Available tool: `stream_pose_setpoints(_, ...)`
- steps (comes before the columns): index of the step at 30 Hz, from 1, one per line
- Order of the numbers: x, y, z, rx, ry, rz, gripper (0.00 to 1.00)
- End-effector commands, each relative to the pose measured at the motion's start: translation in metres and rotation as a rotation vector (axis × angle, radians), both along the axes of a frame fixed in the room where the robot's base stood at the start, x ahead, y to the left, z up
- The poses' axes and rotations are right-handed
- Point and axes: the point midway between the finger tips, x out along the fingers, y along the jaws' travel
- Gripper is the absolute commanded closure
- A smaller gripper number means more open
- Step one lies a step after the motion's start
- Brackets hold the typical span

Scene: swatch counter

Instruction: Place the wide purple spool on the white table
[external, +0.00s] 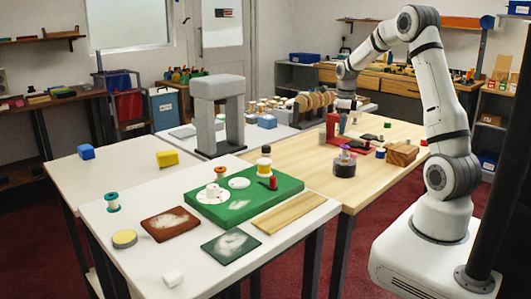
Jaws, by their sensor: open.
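A small purple item (346,151), which may be the wide purple spool, shows at a dark round holder (344,169) on the wooden table (398,131). It is too small to tell its shape or whether it rests on the holder. The front white table (221,271) stands at the lower left, with bare surface at its near end. My gripper (345,108) is open beyond the red stand, at the far side of the wooden table. Its fingertips are small and partly hard to see, and I see nothing held in it.
A green board (289,190) with spools and a bottle, brown and green swatches, and a wooden strip (288,213) occupy the front white table. A grey arch (217,112) stands behind. The red stand (332,127) and wooden block (402,153) are on the wooden table.

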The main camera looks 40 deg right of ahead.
Motion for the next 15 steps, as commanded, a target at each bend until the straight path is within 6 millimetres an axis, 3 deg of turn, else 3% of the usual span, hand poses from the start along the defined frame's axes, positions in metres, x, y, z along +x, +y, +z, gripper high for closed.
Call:
stream_pose_setpoints(3,0.009,-0.027,-0.021,0.01,0.015,-0.21,0.39)
stream_pose_setpoints(6,0.012,-0.038,-0.029,0.014,0.019,-0.308,0.39)
stream_pose_setpoints(15,0.012,-0.041,-0.058,0.016,0.023,-0.35,0.39)
